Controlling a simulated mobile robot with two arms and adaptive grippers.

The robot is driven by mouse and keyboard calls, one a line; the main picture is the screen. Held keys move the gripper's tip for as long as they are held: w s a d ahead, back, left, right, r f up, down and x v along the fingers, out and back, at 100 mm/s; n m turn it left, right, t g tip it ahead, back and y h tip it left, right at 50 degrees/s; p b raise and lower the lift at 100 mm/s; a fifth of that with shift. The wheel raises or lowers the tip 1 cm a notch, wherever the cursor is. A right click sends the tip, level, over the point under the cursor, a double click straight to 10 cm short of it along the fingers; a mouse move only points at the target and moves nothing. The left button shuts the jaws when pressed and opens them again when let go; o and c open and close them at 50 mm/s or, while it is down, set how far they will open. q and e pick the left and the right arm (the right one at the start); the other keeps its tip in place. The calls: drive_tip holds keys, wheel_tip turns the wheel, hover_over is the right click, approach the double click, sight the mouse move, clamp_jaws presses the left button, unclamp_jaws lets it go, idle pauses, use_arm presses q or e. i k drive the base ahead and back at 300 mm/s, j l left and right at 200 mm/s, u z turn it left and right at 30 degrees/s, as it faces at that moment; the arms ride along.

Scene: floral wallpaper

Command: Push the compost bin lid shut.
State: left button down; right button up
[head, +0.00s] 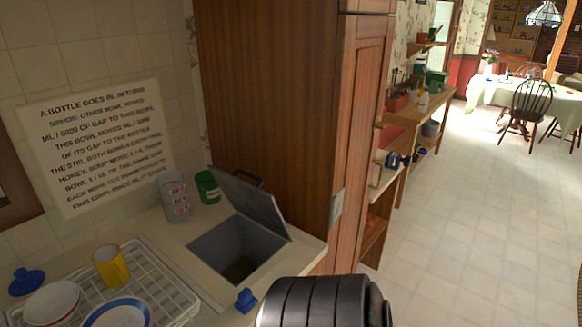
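The compost bin (205,243) is a grey square box set into the counter, and its dark inside shows. Its grey lid (258,207) stands open, tilted up along the back right side of the opening, close to the wooden cabinet. A dark handle (247,180) shows behind the lid's upper edge. A black ribbed part, which looks like my own arm, is at the bottom centre, in front of the counter. Neither gripper's fingers are in view.
A grey patterned cup (174,197) and a green can (208,187) stand behind the bin. A white dish rack (165,290) with a yellow mug (111,265) is at left. A small blue object (246,300) sits near the counter's front edge. A tall wooden cabinet (270,100) borders the lid.

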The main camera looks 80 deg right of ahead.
sight(261, 206)
drive_tip(key=k+l+z, duration=0.2)
drive_tip(key=l+z, duration=0.2)
drive_tip(key=l, duration=0.85)
drive_tip(key=l+z, duration=0.45)
drive_tip(key=l, duration=0.8)
drive_tip(key=k+j, duration=0.15)
